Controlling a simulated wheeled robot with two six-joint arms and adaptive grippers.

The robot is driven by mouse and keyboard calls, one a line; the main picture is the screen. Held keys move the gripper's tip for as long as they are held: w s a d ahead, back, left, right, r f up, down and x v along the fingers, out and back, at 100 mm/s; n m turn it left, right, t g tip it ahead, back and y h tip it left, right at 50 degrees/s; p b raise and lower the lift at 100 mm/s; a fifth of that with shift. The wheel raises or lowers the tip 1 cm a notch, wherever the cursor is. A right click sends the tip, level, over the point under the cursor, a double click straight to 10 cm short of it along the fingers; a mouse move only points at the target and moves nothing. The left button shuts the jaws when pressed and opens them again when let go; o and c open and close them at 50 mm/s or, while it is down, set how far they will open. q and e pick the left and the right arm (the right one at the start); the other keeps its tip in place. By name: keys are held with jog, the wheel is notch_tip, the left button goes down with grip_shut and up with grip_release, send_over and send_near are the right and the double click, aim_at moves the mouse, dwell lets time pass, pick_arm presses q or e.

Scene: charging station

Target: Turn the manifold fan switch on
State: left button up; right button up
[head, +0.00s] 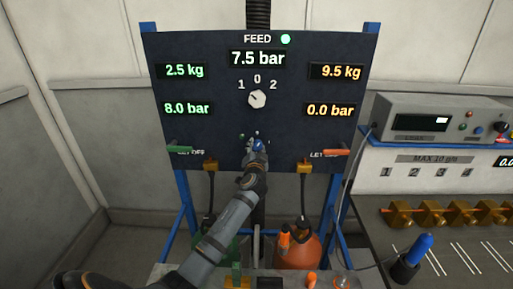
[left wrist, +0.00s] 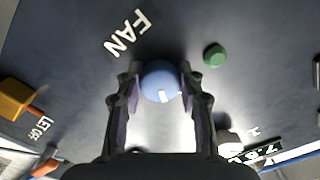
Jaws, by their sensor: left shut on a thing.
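The manifold fan switch is a round blue knob (left wrist: 160,82) with a white pointer mark, on the dark panel beside the white word FAN in the left wrist view. In the head view the knob (head: 258,145) shows low in the middle of the panel, partly hidden by my gripper. My left gripper (left wrist: 161,80) is shut on the knob, one finger on each side. It also shows in the head view (head: 256,152). The pointer mark points toward the lower right in the left wrist view. My right gripper is not in view.
A dull green lamp or button (left wrist: 214,55) sits near the knob. A white selector (head: 257,99) marked 1, 0, 2 is above it. Green (head: 180,149) and orange (head: 337,152) levers flank the lower panel. An orange bottle (head: 300,247) stands below; a scale unit (head: 436,121) is right.

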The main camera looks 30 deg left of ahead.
pick_arm(q)
jog(key=m+p, duration=0.1)
jog(key=m, duration=0.2)
jog(key=shift+m, duration=0.4)
jog(key=m+p, duration=0.1)
jog(key=m, duration=0.1)
jog(key=shift+r+m, duration=0.15)
jog(key=shift+m, duration=0.25)
jog(key=m+p, duration=0.2)
jog(key=m, duration=0.2)
jog(key=shift+m+p, duration=0.45)
jog(key=shift+m, duration=0.75)
jog(key=o, duration=1.2)
jog(key=v, duration=1.2)
